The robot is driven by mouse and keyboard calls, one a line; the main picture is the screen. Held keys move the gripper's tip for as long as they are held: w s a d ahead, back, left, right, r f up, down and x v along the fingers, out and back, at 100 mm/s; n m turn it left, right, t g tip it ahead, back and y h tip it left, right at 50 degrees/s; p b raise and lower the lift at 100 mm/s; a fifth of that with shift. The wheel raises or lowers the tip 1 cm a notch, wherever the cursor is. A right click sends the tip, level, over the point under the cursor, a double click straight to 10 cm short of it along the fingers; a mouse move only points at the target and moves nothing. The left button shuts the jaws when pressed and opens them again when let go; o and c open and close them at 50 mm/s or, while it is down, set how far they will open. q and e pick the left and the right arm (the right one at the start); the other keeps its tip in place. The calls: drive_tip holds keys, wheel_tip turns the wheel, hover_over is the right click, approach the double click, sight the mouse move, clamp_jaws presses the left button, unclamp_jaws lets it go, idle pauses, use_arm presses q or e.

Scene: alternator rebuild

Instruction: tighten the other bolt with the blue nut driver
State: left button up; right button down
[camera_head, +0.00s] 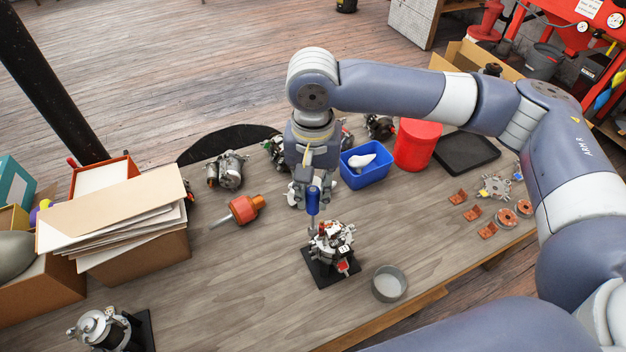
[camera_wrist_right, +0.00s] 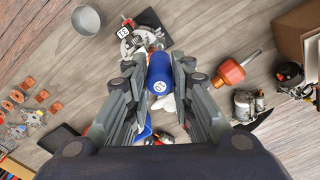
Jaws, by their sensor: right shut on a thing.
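The blue nut driver (camera_head: 313,200) stands upright in my right gripper (camera_head: 305,188), its shaft pointing down at the alternator. It also shows in the right wrist view (camera_wrist_right: 159,74), between the two fingers. The right gripper is shut on its handle. The alternator (camera_head: 332,243) stands on a black base plate (camera_head: 322,281) at the front middle of the table. The driver's tip is at or just above the alternator's upper left part. I cannot tell whether it sits on a bolt. The bolts are too small to make out. My left gripper is not in view.
An orange-handled tool (camera_head: 243,209) lies left of the alternator. A grey round dish (camera_head: 389,284) is close at its right. A blue bin (camera_head: 366,171) and red container (camera_head: 417,146) stand behind. Boxes of cardboard (camera_head: 125,225) fill the left.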

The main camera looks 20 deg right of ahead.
drive_tip(key=n+p, duration=0.2)
drive_tip(key=n, duration=0.1)
drive_tip(key=n+p, duration=0.2)
drive_tip(key=shift+r, duration=0.25)
drive_tip(key=shift+f+n, duration=0.2)
drive_tip(key=shift+n, duration=0.6)
drive_tip(key=n, duration=1.1)
drive_tip(key=shift+n, duration=0.4)
drive_tip(key=n, duration=0.4)
drive_tip(key=shift+f, duration=0.1)
